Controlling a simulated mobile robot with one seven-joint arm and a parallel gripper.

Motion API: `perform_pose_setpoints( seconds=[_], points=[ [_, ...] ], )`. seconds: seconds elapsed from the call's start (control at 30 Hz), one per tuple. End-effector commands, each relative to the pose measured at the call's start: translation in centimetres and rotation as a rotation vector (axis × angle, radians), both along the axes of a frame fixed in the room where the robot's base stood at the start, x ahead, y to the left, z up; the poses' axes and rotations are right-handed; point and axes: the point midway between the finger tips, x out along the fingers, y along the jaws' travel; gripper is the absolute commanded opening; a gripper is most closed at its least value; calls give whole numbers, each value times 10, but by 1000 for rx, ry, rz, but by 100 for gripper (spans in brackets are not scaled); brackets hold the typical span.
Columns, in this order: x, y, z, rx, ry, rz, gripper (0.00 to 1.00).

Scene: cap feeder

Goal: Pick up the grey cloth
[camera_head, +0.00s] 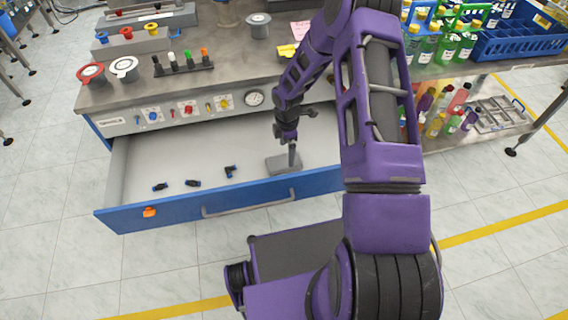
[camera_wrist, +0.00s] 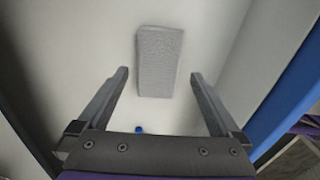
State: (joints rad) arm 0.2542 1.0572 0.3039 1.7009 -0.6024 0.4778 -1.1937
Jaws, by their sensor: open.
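The grey cloth (camera_wrist: 159,62) lies as a flat folded rectangle on the drawer floor. In the wrist view it is upper centre, ahead of my fingertips and between their lines. In the head view the cloth (camera_head: 279,165) shows near the drawer's front wall, partly hidden by my gripper. My gripper (camera_wrist: 158,74) is open, with one finger to each side and nothing between the pads. In the head view my gripper (camera_head: 292,152) points down into the drawer, over or beside the cloth; I cannot tell if it touches.
The open drawer (camera_head: 250,192) has a blue front wall close to the cloth. Several small black and blue fittings (camera_head: 193,183) lie to the left in it. The worktop (camera_head: 215,75) overhangs behind. A shelf with bottles (camera_head: 455,105) stands at right. The drawer's middle is clear.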

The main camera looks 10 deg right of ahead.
Motion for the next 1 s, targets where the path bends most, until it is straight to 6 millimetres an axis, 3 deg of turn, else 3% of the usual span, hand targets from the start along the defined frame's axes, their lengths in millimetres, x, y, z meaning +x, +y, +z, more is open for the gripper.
perform_pose_setpoints(
  seconds=[0.33, 0.67, 1.0],
  points=[
    [1, 1, -46, 1, 1, 1, 100],
    [1, 0, -52, 0, 0, 0, 98],
    [1, 1, -51, 0, 0, 0, 37]
  ],
)
